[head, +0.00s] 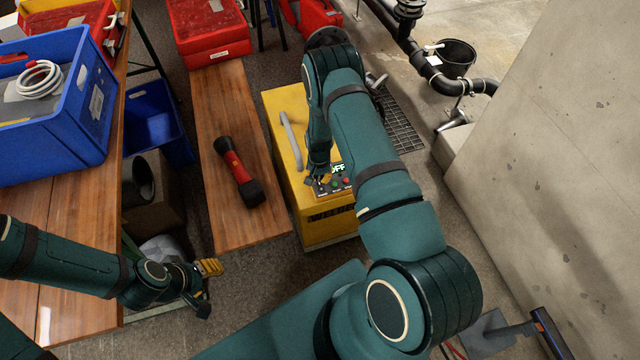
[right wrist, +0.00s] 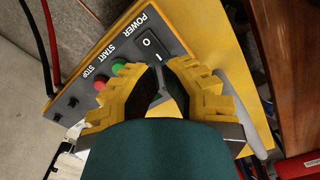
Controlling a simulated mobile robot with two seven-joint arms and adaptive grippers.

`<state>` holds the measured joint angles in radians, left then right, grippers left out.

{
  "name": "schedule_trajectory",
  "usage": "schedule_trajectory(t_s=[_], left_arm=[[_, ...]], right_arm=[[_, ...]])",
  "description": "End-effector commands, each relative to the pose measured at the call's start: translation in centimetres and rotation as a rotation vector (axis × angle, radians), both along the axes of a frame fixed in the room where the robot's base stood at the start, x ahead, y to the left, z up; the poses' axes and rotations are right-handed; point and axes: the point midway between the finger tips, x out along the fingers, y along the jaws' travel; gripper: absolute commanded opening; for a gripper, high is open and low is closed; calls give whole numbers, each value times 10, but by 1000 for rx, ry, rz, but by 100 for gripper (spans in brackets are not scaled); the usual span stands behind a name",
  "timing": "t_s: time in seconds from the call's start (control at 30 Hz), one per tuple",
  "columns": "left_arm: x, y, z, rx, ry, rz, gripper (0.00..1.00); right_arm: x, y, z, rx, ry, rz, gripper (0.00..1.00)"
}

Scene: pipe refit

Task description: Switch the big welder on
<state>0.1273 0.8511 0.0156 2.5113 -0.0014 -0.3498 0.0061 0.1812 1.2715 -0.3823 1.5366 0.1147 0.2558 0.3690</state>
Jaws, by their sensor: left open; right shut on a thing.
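The big welder (head: 278,107) is a yellow box on the floor with a grey handle and a control panel on its near top. A green OFF label (head: 338,168) shows above the panel. In the right wrist view the panel has a black rocker power switch (right wrist: 153,50) marked O and I, a green start button (right wrist: 119,70) and a red stop button (right wrist: 100,83). My right gripper (right wrist: 160,72) is at the switch, its fingertips close together at the switch's edge and partly covering it. My left gripper (head: 211,287) is open and empty beside the left table.
A wooden bench (head: 225,120) with a red and black flashlight (head: 238,172) stands left of the welder. A blue crate (head: 60,130) sits on the left table. A concrete wall (head: 560,160), black pipes (head: 455,86) and a bucket (head: 455,58) are at the right.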

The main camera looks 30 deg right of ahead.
Motion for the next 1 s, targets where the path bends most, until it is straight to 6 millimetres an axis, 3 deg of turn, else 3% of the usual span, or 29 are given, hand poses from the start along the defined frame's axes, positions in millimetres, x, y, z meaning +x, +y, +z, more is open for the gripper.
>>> schedule_trajectory(t_s=[0.5, 1.0], left_arm=[[0, 0, 22, 0, 0, 0, 47], [0, 0, 22, 0, 0, 0, 47]], right_arm=[[0, 0, 38, 0, 0, 0, 0], [0, 0, 38, 0, 0, 0, 0]])
